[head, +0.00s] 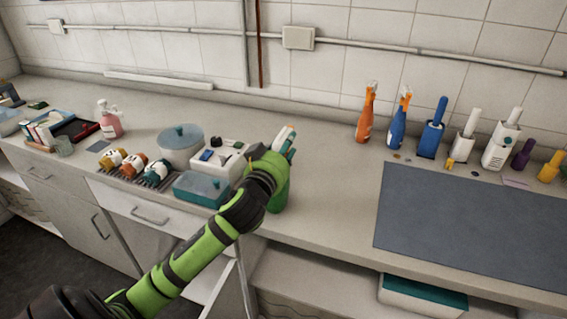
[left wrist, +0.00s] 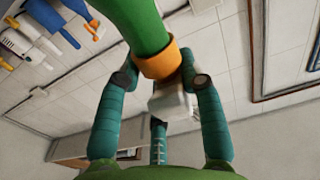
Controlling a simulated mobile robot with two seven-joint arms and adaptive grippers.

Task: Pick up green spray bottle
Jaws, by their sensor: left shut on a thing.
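The green spray bottle (head: 281,194) shows at the front of the counter, partly hidden behind my left wrist. In the left wrist view its green body (left wrist: 145,25), orange collar (left wrist: 160,64) and pale spray head (left wrist: 170,101) are visible. My left gripper (head: 286,147) is shut on the bottle near its collar and head. In the wrist view the teal fingers of this gripper (left wrist: 161,80) stand on both sides of the collar, with a third finger below. I cannot tell whether the bottle's base touches the counter. My right gripper is not in view.
Orange (head: 366,115) and blue (head: 399,122) spray bottles stand farther right, behind a dark mat (head: 470,235). Counter between is clear.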

